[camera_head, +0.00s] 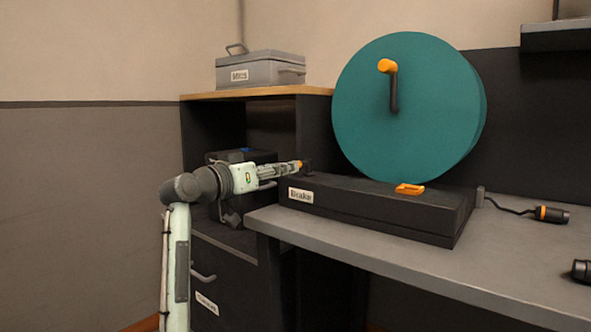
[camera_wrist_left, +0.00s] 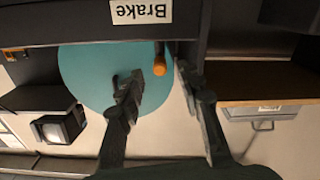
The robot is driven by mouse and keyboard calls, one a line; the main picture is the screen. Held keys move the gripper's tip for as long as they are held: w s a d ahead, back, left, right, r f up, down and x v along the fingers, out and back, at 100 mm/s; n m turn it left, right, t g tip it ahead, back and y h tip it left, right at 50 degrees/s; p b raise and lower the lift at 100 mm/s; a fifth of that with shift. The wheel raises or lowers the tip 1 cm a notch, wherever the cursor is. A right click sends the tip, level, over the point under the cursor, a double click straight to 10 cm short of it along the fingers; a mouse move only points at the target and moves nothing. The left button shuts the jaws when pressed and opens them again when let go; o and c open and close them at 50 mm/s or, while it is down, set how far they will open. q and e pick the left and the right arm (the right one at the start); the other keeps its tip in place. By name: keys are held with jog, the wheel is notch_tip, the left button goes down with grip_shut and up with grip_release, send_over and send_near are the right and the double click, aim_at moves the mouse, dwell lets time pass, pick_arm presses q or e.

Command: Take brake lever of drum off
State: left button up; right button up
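The drum is a large teal disc (camera_head: 440,115) with an orange-knobbed crank, standing behind the dark box (camera_head: 375,215) labelled "Brake". The brake lever (camera_head: 299,163) has an orange handle and sits at the box's left end by a small dark post. My left gripper (camera_head: 283,170) reaches it from the left, its tips close to the orange handle. In the left wrist view, which looks upside down, the handle (camera_wrist_left: 159,50) shows at the tips of the two fingers (camera_wrist_left: 170,72). The fingers are apart; contact with the handle cannot be told. My right gripper is out of view.
An orange piece (camera_head: 409,189) lies on top of the box. A cable with an orange-and-black plug (camera_head: 552,214) lies on the grey desk (camera_head: 420,270) at right. A grey case (camera_head: 260,72) stands on the wooden shelf. Dark drawers (camera_head: 225,285) are below my left arm.

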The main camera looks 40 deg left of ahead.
pick_arm(q)
jog(key=w, duration=0.5)
jog(key=shift+w+d, duration=0.25)
grip_shut()
